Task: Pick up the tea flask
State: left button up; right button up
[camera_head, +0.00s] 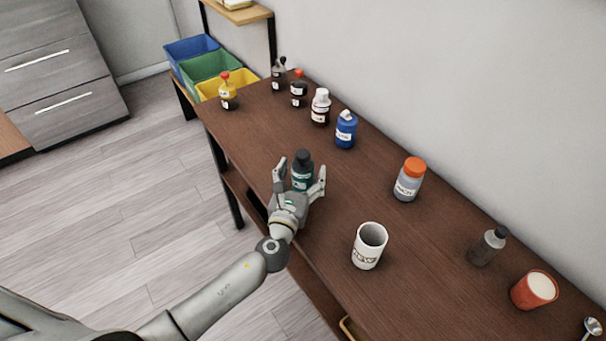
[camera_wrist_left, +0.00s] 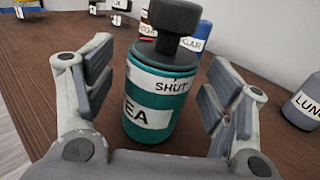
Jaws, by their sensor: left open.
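The tea flask (camera_head: 302,172) is a teal bottle with a dark cap, upright on the brown table. In the left wrist view the flask (camera_wrist_left: 158,95) stands between the fingers, with labels showing "EA" and "SHUT". My left gripper (camera_head: 299,180) is open around it, one finger on each side. In the left wrist view the open gripper (camera_wrist_left: 154,95) shows a gap between each finger pad and the flask. The lower part of the flask is partly hidden by the gripper in the head view. My right gripper is not in view.
A white mug (camera_head: 369,246) stands to the right of the flask. A grey bottle with an orange lid (camera_head: 409,180) is farther right. A blue bottle (camera_head: 346,130) and several other bottles stand behind, toward the wall. The table's front edge lies under my left arm.

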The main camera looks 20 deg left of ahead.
pick_arm(q)
jog(key=shift+w, duration=0.6)
jog(key=c, duration=1.2)
